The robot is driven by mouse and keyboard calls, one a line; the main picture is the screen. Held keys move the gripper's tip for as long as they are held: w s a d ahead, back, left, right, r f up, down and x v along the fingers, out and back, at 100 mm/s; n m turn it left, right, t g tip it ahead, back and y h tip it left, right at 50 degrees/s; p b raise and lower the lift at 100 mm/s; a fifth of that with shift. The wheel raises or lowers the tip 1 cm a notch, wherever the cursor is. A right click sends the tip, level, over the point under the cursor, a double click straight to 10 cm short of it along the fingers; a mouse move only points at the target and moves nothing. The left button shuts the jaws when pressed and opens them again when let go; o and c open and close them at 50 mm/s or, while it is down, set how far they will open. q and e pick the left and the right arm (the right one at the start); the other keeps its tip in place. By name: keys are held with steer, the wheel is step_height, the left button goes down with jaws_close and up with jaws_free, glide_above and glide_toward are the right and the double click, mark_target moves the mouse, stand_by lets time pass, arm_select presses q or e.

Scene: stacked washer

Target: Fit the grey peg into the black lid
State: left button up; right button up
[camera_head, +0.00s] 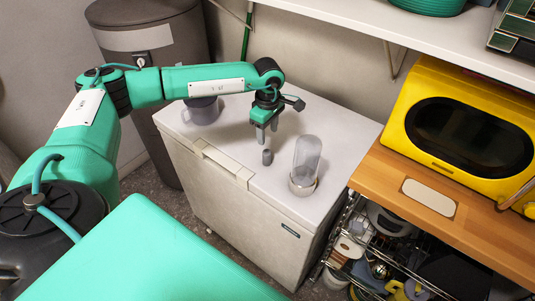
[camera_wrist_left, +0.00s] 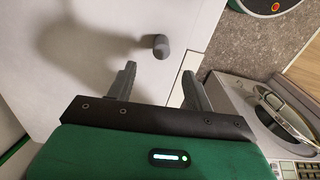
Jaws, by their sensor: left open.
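The small grey peg (camera_head: 267,157) stands on the white top of a chest-like cabinet (camera_head: 235,130) in the head view. It also shows in the wrist view (camera_wrist_left: 161,46), just beyond the fingertips and roughly centred between them. My left gripper (camera_head: 266,136) points down above the peg. Its two fingers are apart with nothing between them, as the wrist view also shows (camera_wrist_left: 159,70). I cannot make out a black lid in either view. My right gripper is not in view.
A clear glass dome on a pale base (camera_head: 306,165) stands right of the peg. A grey mug (camera_head: 203,109) stands behind left. A wooden counter with a yellow microwave (camera_head: 470,130) is at the right. A white shelf (camera_head: 440,38) overhangs the back. The cabinet top around the peg is otherwise clear.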

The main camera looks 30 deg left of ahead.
mark_target(267, 152)
arm_select(q)
step_height(267, 152, down, 3)
steer(key=shift+w+r, duration=0.1)
steer(key=shift+r, duration=0.1)
steer(key=shift+f+p, duration=0.3)
steer(key=shift+f, duration=0.05)
steer(key=shift+s+a+f+p, duration=0.1)
steer(key=shift+s+f+p, duration=0.15)
steer(key=shift+f+p, duration=0.7)
step_height(267, 152, down, 3)
steer(key=shift+p, duration=0.55)
steer(key=shift+f, duration=0.15)
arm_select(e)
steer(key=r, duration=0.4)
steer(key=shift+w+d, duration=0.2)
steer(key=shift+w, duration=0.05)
arm_select(q)
steer(key=c, duration=1.1)
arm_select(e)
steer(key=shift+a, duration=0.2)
